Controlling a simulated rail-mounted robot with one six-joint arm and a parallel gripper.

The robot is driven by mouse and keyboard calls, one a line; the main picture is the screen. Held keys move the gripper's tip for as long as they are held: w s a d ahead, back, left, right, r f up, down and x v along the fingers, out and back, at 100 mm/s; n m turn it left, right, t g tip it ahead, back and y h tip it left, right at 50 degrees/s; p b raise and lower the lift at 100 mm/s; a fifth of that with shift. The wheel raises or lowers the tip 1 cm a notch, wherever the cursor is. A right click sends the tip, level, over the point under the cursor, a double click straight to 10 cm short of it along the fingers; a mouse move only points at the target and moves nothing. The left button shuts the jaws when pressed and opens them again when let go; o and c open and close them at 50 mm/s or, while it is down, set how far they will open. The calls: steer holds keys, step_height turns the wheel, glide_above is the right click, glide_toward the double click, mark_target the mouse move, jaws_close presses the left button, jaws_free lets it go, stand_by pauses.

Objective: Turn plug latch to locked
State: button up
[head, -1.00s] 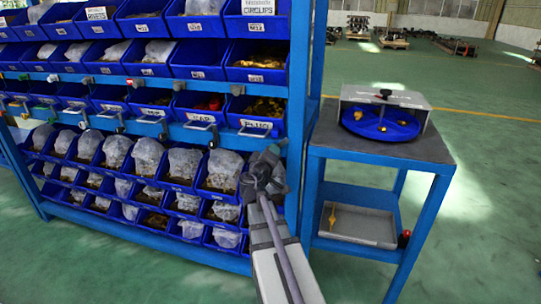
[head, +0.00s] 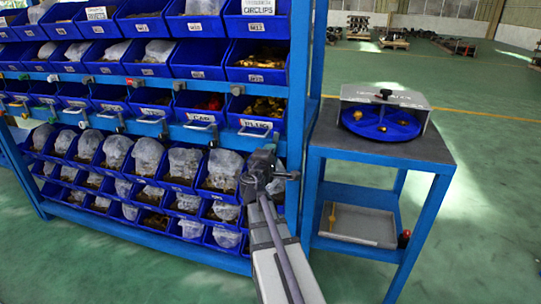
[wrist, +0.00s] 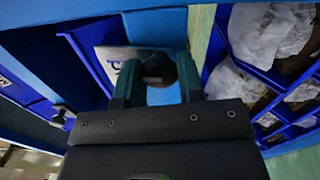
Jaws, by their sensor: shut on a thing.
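My gripper (head: 268,150) is at the blue rack's lower rail, just right of and below the drawer labelled PLUG (head: 254,133). In the wrist view, my gripper (wrist: 158,82) has its two fingers on either side of a dark, round-ended knob (wrist: 186,73), which appears to be the plug latch. It is shut on this knob.
Similar knobs, one of them black (head: 236,90), sit on the rail above. Bins with bagged parts (head: 222,170) stand below. A side table (head: 425,150) on the right bears a blue round tray (head: 375,130) and a grey housing. Open green floor lies beyond.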

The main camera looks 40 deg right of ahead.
stand_by(0.4)
steer(key=o, duration=0.9)
steer(key=v, duration=1)
steer(key=shift+s+a, duration=0.25)
steer(key=shift+a, duration=0.1)
